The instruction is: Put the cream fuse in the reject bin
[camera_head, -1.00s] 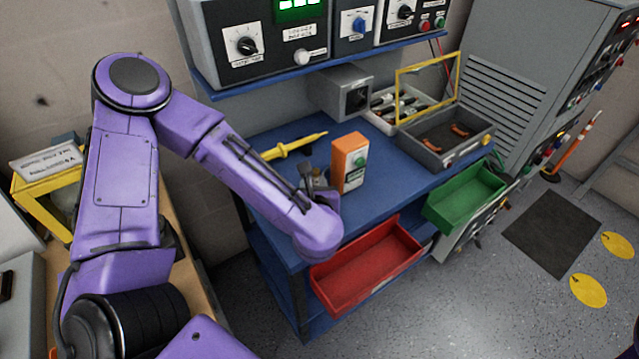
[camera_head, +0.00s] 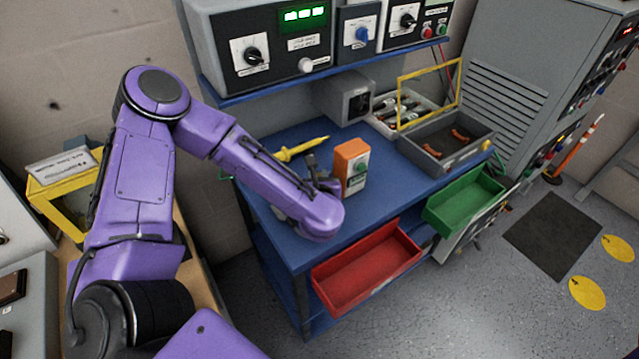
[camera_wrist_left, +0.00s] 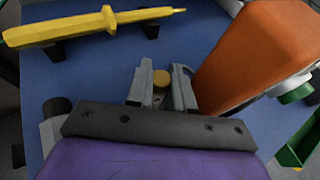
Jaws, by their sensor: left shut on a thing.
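The cream fuse (camera_wrist_left: 161,77) shows in the left wrist view only as a small round tan end between the fingers; the rest of it is hidden. My left gripper (camera_wrist_left: 160,88) is shut on it, above the blue bench. In the head view the left gripper (camera_head: 324,178) is partly hidden by its own wrist, just left of the orange tester. The red bin (camera_head: 367,268), which I take as the reject bin, hangs at the bench's front edge, below and right of my left wrist. It looks empty. My right gripper is out of view.
The orange tester (camera_head: 351,166) stands close beside the left gripper. A yellow probe (camera_head: 300,149) lies behind it on a dark rest. A green bin (camera_head: 464,199) hangs right of the red one. A grey open box (camera_head: 440,140) and a tray of fuses (camera_head: 392,112) stand at the back right.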

